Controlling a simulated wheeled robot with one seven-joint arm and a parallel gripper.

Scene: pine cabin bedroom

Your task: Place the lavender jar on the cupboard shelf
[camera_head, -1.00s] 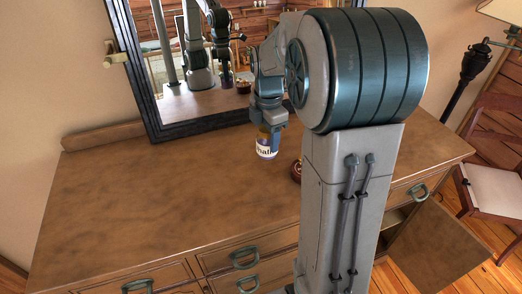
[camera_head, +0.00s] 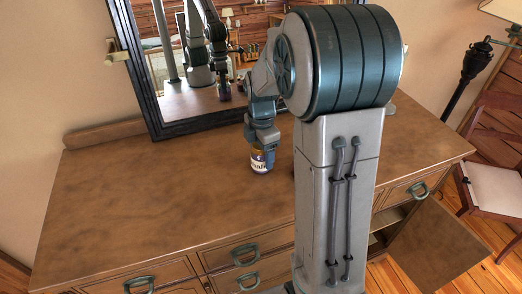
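A small jar with a white and blue label and a yellowish upper part (camera_head: 260,163) is upright at my gripper, over the dresser top. I take it for the lavender jar, but its label is only partly readable. My gripper (camera_head: 263,147) points down and is shut on the jar's upper part. I cannot tell whether the jar's base touches the wood. The mirror shows the jar as purple. The cupboard (camera_head: 392,219) is the open compartment at the dresser's right front, with its door (camera_head: 437,245) swung open. My arm hides part of the compartment and its shelf.
The dresser top (camera_head: 140,190) is clear on the left. A dark-framed mirror (camera_head: 150,95) stands close behind my gripper. Drawers with green handles (camera_head: 245,254) line the front. A chair (camera_head: 492,180) and a dark lamp stand (camera_head: 468,78) are at the right.

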